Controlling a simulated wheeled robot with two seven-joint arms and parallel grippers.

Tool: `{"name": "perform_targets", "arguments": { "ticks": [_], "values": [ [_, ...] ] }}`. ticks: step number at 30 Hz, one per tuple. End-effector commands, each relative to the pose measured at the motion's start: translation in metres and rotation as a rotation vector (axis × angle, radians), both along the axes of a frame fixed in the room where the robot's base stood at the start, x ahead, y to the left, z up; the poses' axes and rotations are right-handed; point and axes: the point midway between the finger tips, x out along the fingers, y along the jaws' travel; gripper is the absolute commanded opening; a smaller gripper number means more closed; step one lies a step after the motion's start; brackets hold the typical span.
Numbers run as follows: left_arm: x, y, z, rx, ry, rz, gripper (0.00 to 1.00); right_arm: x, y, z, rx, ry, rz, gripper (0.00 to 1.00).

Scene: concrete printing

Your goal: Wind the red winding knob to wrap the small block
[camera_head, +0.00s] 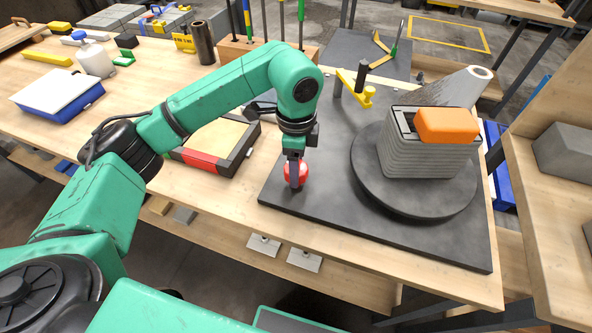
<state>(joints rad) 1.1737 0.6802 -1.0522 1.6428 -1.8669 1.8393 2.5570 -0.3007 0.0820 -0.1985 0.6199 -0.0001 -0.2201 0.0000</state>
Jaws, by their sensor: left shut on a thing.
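The red winding knob (302,172) stands at the left front of a dark base plate (345,215). My left gripper (295,182) points down onto the knob and is shut on it, hiding part of it. A grey layered block (425,158) stands on a round dark turntable (415,198) to the right of the knob. An orange piece (447,125) lies on top of the block. I cannot tell if any wrap is around the block. A yellow arm with a dark post (356,85) stands behind the turntable. My right gripper is not in view.
A tray with a red front edge (212,150) lies left of my gripper. A grey-white roll (468,86) stands behind the block. A blue-and-white box (58,94), a white bottle (95,61) and a dark cylinder (203,42) stand on the left table. A wooden shelf (545,195) borders the right.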

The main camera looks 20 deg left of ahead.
Motion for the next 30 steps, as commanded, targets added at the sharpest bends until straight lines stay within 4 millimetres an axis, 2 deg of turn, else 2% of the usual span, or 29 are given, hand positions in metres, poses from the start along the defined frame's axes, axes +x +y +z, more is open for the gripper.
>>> {"name": "perform_targets", "arguments": {
  "ticks": [1, 4, 13, 18, 30],
  "values": [
    [0.000, 0.001, 0.003, 0.002, 0.002, 0.088, 0.11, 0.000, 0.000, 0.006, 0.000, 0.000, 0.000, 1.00],
    [0.000, 0.001, 0.001, 0.002, 0.002, 0.215, 0.11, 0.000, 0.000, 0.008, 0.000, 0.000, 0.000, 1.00],
    [0.000, 0.001, 0.001, 0.002, 0.001, 0.252, 0.11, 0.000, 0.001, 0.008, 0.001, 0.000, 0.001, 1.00],
    [0.000, 0.000, 0.003, 0.002, 0.002, 0.462, 0.11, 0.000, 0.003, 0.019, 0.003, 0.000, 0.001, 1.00],
    [0.003, -0.002, 0.005, -0.006, -0.004, 0.481, 0.11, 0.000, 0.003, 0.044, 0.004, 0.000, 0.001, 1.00]
  ]
}}
